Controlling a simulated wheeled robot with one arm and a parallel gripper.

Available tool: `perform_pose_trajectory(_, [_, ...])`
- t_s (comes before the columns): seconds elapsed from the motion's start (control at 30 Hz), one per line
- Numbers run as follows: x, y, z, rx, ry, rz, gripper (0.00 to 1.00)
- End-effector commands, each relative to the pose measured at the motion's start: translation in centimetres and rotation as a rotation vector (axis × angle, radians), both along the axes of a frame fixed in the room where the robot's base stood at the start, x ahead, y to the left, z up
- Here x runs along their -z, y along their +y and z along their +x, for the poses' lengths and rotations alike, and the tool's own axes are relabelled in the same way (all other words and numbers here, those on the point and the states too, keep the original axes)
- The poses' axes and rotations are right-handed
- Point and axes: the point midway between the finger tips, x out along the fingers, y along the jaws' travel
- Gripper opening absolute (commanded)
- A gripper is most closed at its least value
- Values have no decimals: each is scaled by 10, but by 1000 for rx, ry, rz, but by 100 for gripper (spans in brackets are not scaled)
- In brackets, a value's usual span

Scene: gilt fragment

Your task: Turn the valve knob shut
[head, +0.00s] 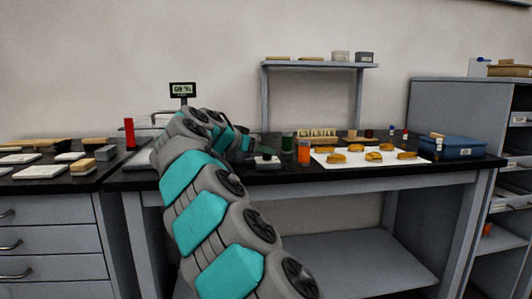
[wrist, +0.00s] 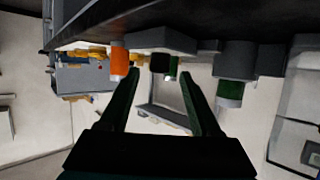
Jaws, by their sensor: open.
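The valve is a grey block (wrist: 158,40) with a dark knob (wrist: 160,63), seen upside down in the wrist view. In the head view its pale base (head: 267,164) is on the black worktop, left of the orange cup. My gripper (wrist: 159,76) is open, and its two dark green fingers point at the knob. The knob appears between the fingertips in the wrist view; I cannot tell whether they touch it. In the head view my gripper (head: 266,151) is just above the valve, partly hiding it.
An orange cup (head: 304,153) stands close to the valve, with a green jar (head: 287,142) behind it. A white sheet (head: 390,157) with several yellow-brown pieces lies to the right, before a blue box (head: 460,147). A small display (head: 182,90) stands at the back left.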

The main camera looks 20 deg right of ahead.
Motion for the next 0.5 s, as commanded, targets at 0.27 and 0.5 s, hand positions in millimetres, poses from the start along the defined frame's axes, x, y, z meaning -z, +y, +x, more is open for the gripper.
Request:
perform_pose_trajectory(0.27, [13, -28, 14, 3, 3, 1, 64])
perform_pose_trajectory(0.5, [15, -32, 17, 1, 2, 0, 64])
